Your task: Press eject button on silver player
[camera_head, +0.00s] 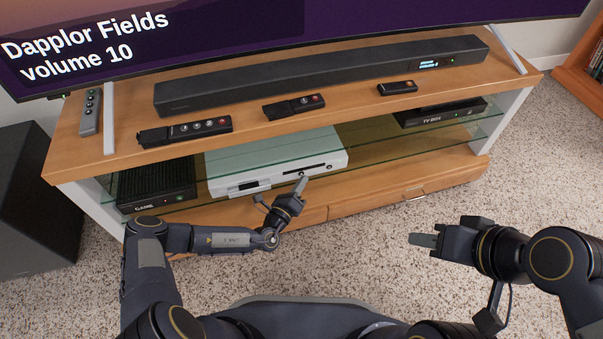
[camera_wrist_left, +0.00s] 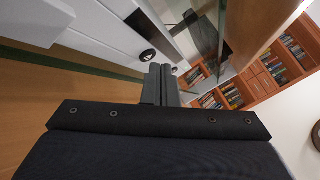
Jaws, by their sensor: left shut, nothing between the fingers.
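The silver player (camera_head: 265,152) sits on the glass shelf under the wooden top of the TV stand. Its pale front has a dark slot and small round dark controls. My left gripper (camera_head: 301,183) is shut and empty, its fingertips at the right part of the player's front. In the left wrist view, the shut fingers (camera_wrist_left: 160,82) point at the white front (camera_wrist_left: 105,35), just beside a round dark button (camera_wrist_left: 147,56). Whether they touch it, I cannot tell. My right gripper (camera_head: 424,240) is over the carpet, away from the player; its opening is unclear.
A black game box (camera_head: 158,183) stands left of the player, a TV box (camera_head: 440,112) at right. The wooden top (camera_head: 350,82) overhangs the shelf and carries a soundbar (camera_head: 320,75) and several remotes. The carpet in front is clear.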

